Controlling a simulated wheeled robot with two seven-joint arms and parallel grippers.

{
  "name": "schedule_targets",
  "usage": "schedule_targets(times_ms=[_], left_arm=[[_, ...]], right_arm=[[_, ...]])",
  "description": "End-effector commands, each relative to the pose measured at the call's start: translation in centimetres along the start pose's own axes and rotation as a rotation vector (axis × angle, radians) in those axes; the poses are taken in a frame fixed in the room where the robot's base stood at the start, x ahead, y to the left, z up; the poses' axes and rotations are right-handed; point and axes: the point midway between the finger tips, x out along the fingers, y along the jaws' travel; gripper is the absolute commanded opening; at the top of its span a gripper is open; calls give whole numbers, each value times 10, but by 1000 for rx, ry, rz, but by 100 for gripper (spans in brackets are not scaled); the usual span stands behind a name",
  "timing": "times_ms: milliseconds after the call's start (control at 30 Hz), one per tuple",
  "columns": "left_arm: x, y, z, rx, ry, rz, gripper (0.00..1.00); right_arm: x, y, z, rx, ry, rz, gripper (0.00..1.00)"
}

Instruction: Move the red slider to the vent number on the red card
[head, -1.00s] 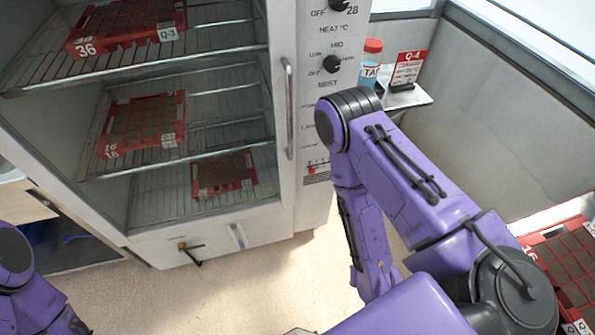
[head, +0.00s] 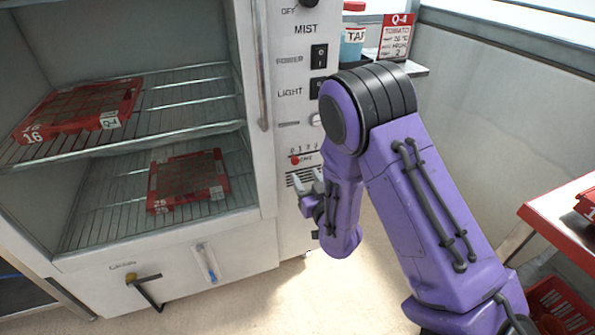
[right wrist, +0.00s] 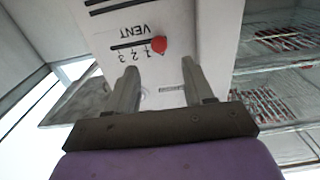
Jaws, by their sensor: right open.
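The red slider (head: 295,161) sits at the left, 0 end of the vent scale on the white cabinet's control panel. My right gripper (head: 304,182) is just below and right of the slider. In the right wrist view, its fingers (right wrist: 159,68) are apart, empty, with the slider ahead between them. My left gripper is out of view.
Power and light switches (head: 319,57) are above the slider. A bottle (head: 353,42) stands by the card on a shelf. The open cabinet holds red trays (head: 186,182) on wire racks (head: 118,203). A red-topped table (head: 548,225) is at right.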

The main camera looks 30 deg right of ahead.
Motion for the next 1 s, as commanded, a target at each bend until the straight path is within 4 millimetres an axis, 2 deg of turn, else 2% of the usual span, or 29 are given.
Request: schedule_targets(times_ms=[100,300,433,667,800,833,1000], left_arm=[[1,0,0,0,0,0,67],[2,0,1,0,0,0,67],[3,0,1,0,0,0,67],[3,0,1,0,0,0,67],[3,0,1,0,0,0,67],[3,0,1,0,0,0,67],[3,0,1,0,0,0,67]], right_arm=[[28,1,0,3,2,3,52],[62,0,2,1,-1,2,52],[70,0,1,1,-3,2,52],[71,0,1,1,-4,1,52],[70,0,1,1,-4,1,7],[70,0,1,1,-4,1,0],[71,0,2,1,-4,-1,0]])
